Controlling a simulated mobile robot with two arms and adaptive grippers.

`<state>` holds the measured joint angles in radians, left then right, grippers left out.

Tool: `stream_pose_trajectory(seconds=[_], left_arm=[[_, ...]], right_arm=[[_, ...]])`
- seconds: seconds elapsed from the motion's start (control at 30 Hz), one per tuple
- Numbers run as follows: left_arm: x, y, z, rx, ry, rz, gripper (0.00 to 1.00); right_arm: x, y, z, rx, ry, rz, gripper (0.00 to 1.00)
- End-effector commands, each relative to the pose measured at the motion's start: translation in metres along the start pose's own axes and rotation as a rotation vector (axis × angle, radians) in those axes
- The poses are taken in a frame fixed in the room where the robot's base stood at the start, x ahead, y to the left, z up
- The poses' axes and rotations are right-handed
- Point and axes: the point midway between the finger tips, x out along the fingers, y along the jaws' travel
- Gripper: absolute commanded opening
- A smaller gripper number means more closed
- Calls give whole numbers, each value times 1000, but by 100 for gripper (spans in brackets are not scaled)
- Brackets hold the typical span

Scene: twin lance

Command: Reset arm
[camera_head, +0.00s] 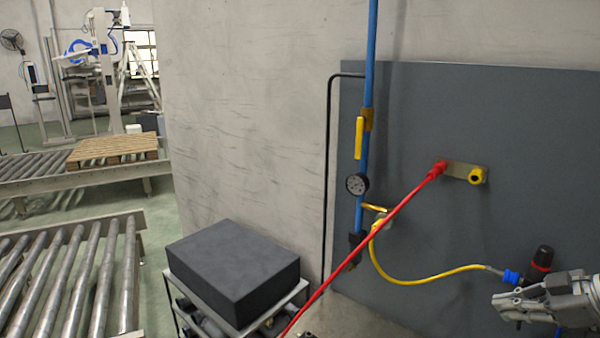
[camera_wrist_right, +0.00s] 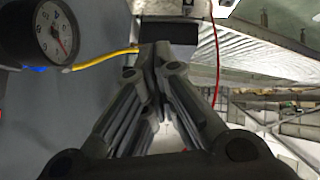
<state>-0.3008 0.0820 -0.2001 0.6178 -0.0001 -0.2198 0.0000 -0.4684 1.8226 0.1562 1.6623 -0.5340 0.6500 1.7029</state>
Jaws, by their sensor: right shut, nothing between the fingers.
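My right gripper (camera_head: 500,302) is at the lower right of the head view, in front of the dark grey panel. In the right wrist view its fingers (camera_wrist_right: 154,58) meet at the tips, with nothing between them. The gripper is below the blue fitting at the end of the yellow hose and looks apart from it, though the exact gap is hard to tell. My left gripper does not show in either view.
A grey panel (camera_head: 430,120) carries a blue pipe (camera_head: 371,45), gauge (camera_head: 357,184), red hose (camera_head: 390,215), yellow hose (camera_head: 420,281) and black-red regulator (camera_head: 542,260). A dark block (camera_head: 235,262) sits on a metal stand. Roller conveyors (camera_head: 70,275) are at left.

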Motion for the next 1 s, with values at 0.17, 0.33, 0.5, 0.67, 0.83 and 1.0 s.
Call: stream_pose_trajectory(seconds=[0.17,0.33,0.5,0.67,0.83,1.0], left_arm=[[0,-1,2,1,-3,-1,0],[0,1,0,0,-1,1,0],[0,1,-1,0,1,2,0],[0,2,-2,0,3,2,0],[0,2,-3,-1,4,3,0],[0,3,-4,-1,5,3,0]], right_arm=[[29,-12,26,42,177,211,0],[46,-26,54,116,235,434,0],[60,-52,90,229,187,629,0],[72,-91,123,357,63,751,0],[88,-152,151,500,-125,783,0],[103,-228,161,629,-325,701,0]])
